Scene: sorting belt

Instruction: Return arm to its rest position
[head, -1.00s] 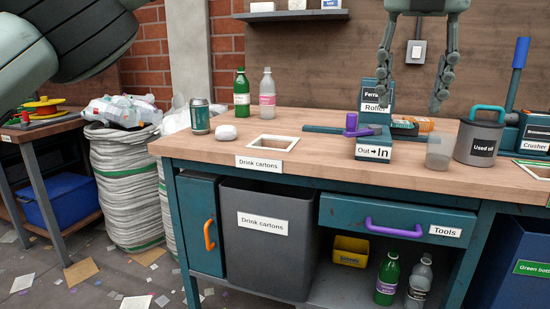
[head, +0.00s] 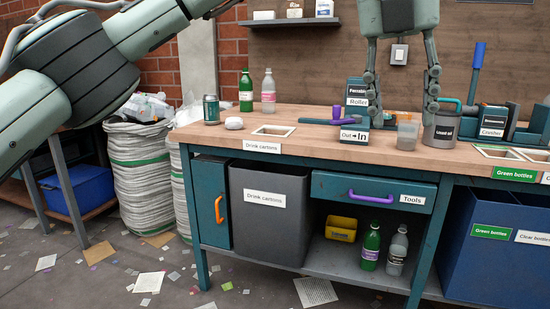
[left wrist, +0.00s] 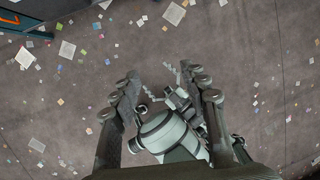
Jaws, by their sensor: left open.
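My left gripper (head: 403,112) hangs fingers-down at the top of the head view, in front of the back wall and over the workbench (head: 345,150) in the picture. Its two fingers are spread wide with nothing between them. My left arm comes in from the upper left, its large links covering that corner. In the left wrist view the same open fingers (left wrist: 162,95) frame the littered floor (left wrist: 255,60) and grey-white parts of my own body below. I cannot make out my right gripper.
On the bench stand a green bottle (head: 246,92), a clear bottle (head: 268,93), a dark can (head: 211,109), a clear cup (head: 407,133) and a grey used-oil pot (head: 442,128). A drink cartons bin (head: 268,225) stands below. White sacks (head: 141,175) are at left.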

